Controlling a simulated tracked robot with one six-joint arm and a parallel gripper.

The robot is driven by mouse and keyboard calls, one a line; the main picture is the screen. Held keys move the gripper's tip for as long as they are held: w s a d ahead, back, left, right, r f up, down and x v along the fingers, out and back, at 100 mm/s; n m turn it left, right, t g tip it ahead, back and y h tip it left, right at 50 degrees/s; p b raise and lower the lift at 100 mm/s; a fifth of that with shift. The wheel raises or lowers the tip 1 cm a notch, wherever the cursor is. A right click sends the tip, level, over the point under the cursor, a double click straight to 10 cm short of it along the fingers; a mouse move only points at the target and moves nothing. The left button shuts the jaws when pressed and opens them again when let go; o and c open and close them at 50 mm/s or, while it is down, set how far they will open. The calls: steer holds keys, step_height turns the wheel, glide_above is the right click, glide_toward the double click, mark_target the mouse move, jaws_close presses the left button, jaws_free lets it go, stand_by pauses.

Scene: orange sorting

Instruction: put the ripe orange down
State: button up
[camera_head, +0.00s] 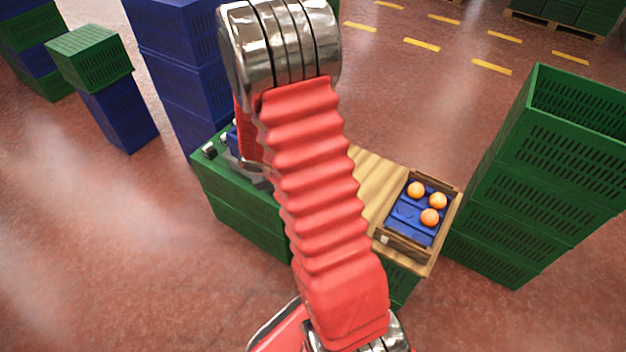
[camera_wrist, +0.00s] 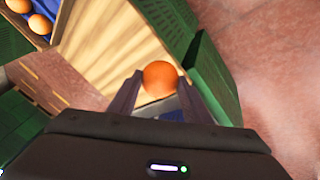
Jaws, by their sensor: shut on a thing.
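In the wrist view an orange (camera_wrist: 160,78) sits between the two fingertips of my gripper (camera_wrist: 158,88). My gripper is shut on it. A wooden board (camera_wrist: 105,50) lies beyond the held orange, and a small blue surface shows just below the orange. In the head view my gripper and the held orange are hidden behind my red arm. A wooden tray with a blue liner (camera_head: 448,222) stands on the right end of the board and holds three oranges, one of them the front orange (camera_head: 430,217).
Stacked green crates (camera_head: 545,170) stand right of the tray. Stacked blue crates (camera_head: 180,60) stand behind the left end of the work surface. A green crate (camera_head: 245,222) lies under the left part. The open floor has yellow dashed lines.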

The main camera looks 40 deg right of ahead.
steer(key=w+a+n+t, duration=0.1)
steer(key=w+a+n, duration=0.2)
steer(key=a, duration=0.9)
steer(key=w+a+n+t+y, duration=0.1)
steer(key=w+a+n, duration=0.2)
steer(key=a, duration=0.9)
steer(key=shift+w+a, duration=0.25)
steer(key=shift+w, duration=0.75)
steer(key=shift+w+r, duration=0.1)
